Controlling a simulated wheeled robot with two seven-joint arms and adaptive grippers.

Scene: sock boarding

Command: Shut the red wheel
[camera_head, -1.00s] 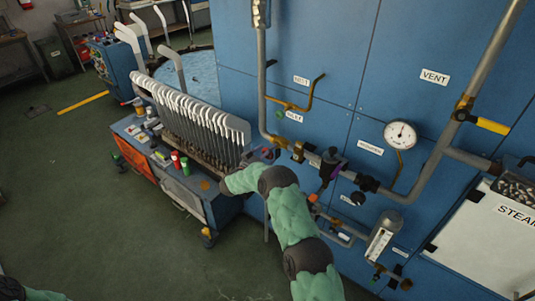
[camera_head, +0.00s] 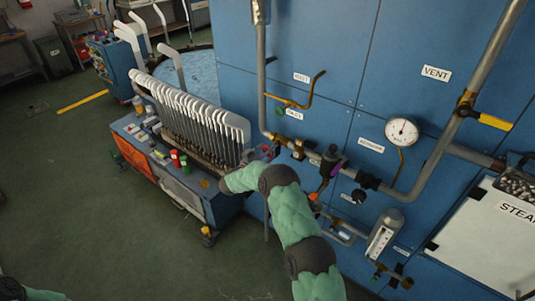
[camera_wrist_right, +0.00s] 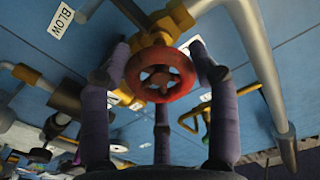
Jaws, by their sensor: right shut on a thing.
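The red wheel (camera_wrist_right: 160,82) is a small spoked handwheel on a brass valve (camera_wrist_right: 165,22), in the middle of the right wrist view. The purple fingers of my right gripper (camera_wrist_right: 160,70) stand around its rim, on the left, the right and the near side. The gripper is shut on the wheel. In the head view my right arm reaches to the blue panel, beside the pipe's lower bend. There the wheel and fingers are too small and covered to make out well. My left gripper is out of view; only part of that arm shows at the lower left corner.
A pressure gauge (camera_head: 401,131), a grey pipe (camera_head: 262,80) and a yellow lever (camera_head: 495,122) are on the blue panel. A cart (camera_head: 222,208) with a row of upright boards (camera_head: 205,128) stands left of my right arm. The green floor at left is open.

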